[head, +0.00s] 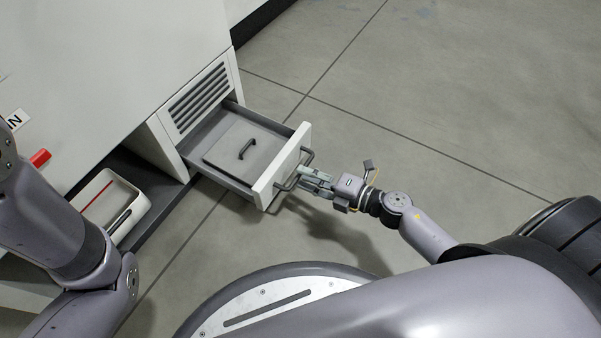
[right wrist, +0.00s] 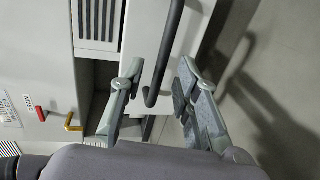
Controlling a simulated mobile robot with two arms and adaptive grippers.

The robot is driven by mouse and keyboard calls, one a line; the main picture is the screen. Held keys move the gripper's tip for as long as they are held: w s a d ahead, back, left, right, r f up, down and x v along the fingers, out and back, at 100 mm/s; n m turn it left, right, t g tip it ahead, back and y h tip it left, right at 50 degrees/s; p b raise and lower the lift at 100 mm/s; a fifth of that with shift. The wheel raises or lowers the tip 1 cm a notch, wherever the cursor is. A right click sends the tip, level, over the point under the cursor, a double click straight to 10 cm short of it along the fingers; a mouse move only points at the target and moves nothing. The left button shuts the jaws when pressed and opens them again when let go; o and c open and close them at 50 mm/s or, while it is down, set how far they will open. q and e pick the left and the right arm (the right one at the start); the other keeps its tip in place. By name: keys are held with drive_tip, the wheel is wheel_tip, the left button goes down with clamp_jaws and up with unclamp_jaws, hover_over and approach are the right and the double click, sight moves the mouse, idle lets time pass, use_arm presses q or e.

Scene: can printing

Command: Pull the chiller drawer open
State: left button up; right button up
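The chiller drawer (head: 281,166) is pulled out of the white cabinet, below a vented panel. Inside it lies a grey lid (head: 226,154) with a small dark handle. A dark bar handle (head: 307,157) is on the drawer's white front. My right gripper (head: 303,178) is at this handle, in front of the drawer. In the right wrist view the handle (right wrist: 168,45) runs between the spread fingertips (right wrist: 162,67), with gaps visible on both sides. That gripper looks open. My left arm shows at the left, but its gripper is out of view.
The white cabinet (head: 110,50) fills the upper left. A white tray-like box (head: 128,208) sits in a dark recess left of the drawer. A red part (head: 40,158) sticks out at the far left. The floor (head: 450,100) to the right is clear.

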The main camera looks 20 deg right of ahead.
drive_tip(key=v, duration=0.9)
drive_tip(key=shift+s, duration=0.1)
